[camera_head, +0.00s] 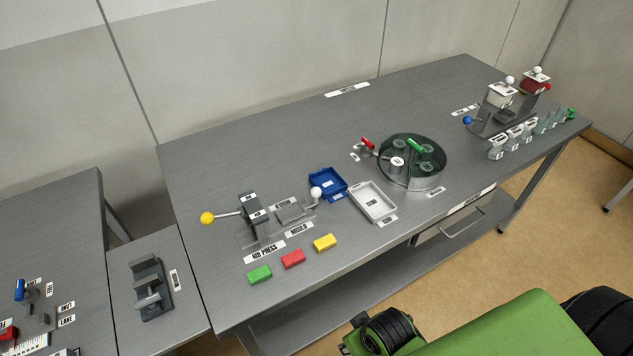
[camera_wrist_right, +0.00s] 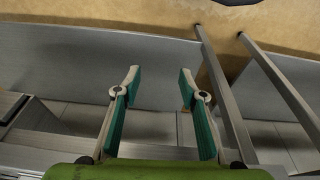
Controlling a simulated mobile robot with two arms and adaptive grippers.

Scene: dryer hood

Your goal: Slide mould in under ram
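The press (camera_head: 254,215) stands at the left part of the long grey table in the head view. A lever with a yellow knob (camera_head: 207,218) sticks out to its left. The mould (camera_head: 291,211) is a grey flat block just right of the press, apart from the ram, with a white knob (camera_head: 316,193) at its right. A "MOULD" label (camera_head: 298,229) lies in front of it. My right gripper (camera_wrist_right: 160,76) is open and empty in the wrist view, with no task object between its green-padded fingers. My left gripper is not in view.
Green (camera_head: 260,274), red (camera_head: 293,259) and yellow (camera_head: 325,242) blocks lie in front of the press. A blue tray (camera_head: 340,193) and a white tray (camera_head: 391,218) lie to the mould's right, then a round turntable (camera_head: 432,185). The table's back strip is mostly clear.

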